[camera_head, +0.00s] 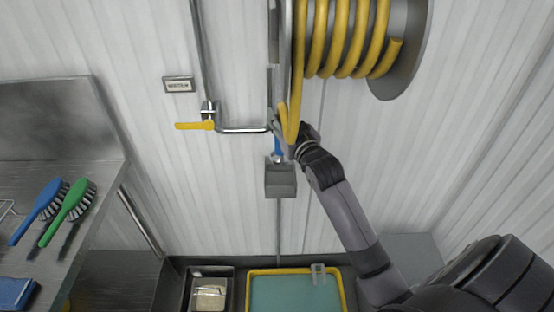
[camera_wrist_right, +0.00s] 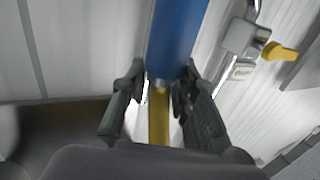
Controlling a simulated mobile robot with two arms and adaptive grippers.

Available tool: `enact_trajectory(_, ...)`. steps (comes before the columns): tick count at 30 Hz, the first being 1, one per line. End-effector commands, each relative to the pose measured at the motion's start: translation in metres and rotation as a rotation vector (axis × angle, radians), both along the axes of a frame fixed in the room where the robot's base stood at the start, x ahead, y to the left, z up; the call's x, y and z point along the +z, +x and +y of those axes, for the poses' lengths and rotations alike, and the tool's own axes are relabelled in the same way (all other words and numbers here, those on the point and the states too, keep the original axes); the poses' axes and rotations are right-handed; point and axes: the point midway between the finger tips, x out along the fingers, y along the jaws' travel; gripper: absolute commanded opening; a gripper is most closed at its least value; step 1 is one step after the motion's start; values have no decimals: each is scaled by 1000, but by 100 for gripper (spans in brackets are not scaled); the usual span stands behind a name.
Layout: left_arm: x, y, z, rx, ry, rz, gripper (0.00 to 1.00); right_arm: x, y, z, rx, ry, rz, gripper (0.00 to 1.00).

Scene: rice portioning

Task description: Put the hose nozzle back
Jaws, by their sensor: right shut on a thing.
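The hose nozzle (camera_wrist_right: 175,40) is a blue cylinder with a metallic collar. In the right wrist view it lies between the two dark fingers of my right gripper (camera_wrist_right: 160,92), which is shut on it. A strip of yellow hose (camera_wrist_right: 159,125) continues from the collar between the fingers. In the head view my right gripper (camera_head: 288,143) is at the wall, mostly hidden behind its wrist and the hose. A bit of the blue nozzle (camera_head: 278,146) shows just above the grey wall holder (camera_head: 280,181); whether it touches the holder I cannot tell. My left gripper is out of view.
A hose reel (camera_head: 405,45) with coiled yellow hose hangs above. A pipe with a yellow valve handle (camera_head: 195,125) is on the wall to the left. Blue and green brushes (camera_head: 66,214) lie on a steel counter. A yellow-rimmed tray (camera_head: 250,272) stands below.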

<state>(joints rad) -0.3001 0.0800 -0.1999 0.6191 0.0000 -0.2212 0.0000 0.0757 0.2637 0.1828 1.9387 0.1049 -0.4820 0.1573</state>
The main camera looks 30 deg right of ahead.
Motion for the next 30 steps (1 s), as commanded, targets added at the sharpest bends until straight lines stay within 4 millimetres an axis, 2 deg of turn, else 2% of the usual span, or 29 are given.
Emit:
enact_trajectory(3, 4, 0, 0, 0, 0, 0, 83, -25, 0, 0, 0, 1, 5, 0)
enact_trajectory(6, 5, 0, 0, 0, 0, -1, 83, -40, -1, 1, 0, 0, 2, 0)
enact_trajectory(11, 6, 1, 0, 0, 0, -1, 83, -53, 0, 1, 1, 0, 0, 0)
enact_trajectory(18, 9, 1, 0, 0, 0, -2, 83, -84, 0, 1, 1, 0, 0, 0)
enact_trajectory(30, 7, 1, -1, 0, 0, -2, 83, -90, 0, 1, 1, -1, -3, 0)
